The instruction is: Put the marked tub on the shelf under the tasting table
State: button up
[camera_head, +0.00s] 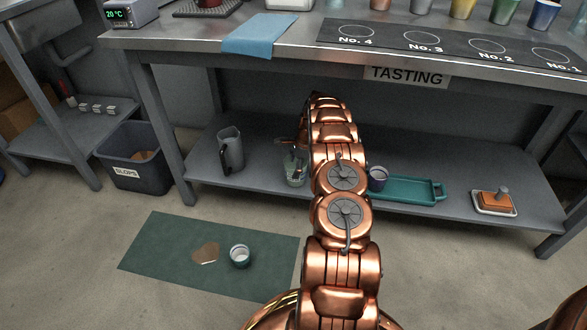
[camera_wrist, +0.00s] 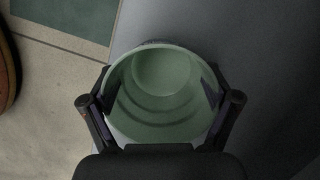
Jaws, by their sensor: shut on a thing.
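A pale green round tub (camera_wrist: 155,128) is between the fingers of my gripper (camera_wrist: 160,93) in the wrist view. The fingers press on its two sides, and I look down into its open, empty-looking inside. No mark shows on it from this angle. In the head view my arm reaches under the tasting table (camera_head: 260,45) to the lower shelf (camera_head: 255,187). A pale greenish vessel (camera_head: 295,170), apparently the held tub, shows left of the arm at the shelf. My gripper is mostly hidden there. I cannot tell whether the tub touches the shelf.
On the shelf, a grey jug (camera_head: 230,152) stands left, a teal tray (camera_head: 415,190) with a small cup (camera_head: 377,178) right, and a butter-like block on a dish (camera_head: 494,203) farther right.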

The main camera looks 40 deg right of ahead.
jog(key=shift+f, duration=0.15)
jog(key=o, duration=1)
jog(key=shift+c, duration=0.2)
